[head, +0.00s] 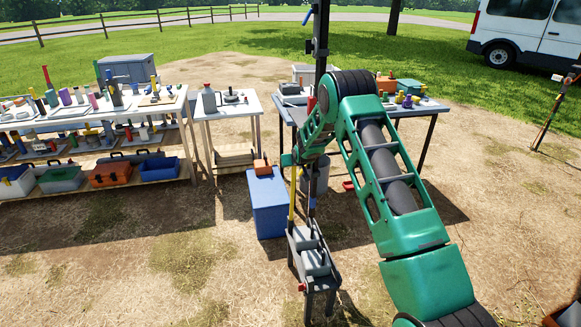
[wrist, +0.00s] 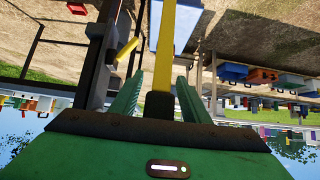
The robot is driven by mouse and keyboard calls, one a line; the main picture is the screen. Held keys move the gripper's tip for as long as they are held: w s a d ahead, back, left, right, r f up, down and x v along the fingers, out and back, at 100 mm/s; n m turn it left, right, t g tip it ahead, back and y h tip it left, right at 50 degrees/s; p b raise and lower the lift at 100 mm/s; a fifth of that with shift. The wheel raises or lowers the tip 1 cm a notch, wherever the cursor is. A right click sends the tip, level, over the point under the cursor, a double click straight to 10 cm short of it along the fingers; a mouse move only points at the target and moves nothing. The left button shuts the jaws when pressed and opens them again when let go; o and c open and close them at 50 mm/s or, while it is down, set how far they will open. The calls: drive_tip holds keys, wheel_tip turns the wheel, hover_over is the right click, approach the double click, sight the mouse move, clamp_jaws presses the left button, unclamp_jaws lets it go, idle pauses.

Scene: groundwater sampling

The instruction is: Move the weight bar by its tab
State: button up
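A long upright yellow bar (head: 291,190) stands at the grey stand (head: 318,275) in the head view; I cannot tell for sure that it is the weight bar. In the wrist view, which is upside down, the yellow bar (wrist: 163,60) passes between the two green fingers of my gripper (wrist: 161,76), its near end dark. The fingers stand apart, with narrow gaps beside the bar. A small yellow tab-like piece (wrist: 126,48) shows left of the bar by a dark post. In the head view my arm partly hides the gripper (head: 289,159).
A dark mast (head: 320,40) rises behind my wrist. A blue bin (head: 269,205) stands left of the stand. Tables with bottles and tools (head: 235,108) are behind. Open dirt ground (head: 130,270) lies at front left.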

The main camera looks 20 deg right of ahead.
drive_tip(key=v, duration=1)
drive_tip(key=shift+s+r, duration=0.25)
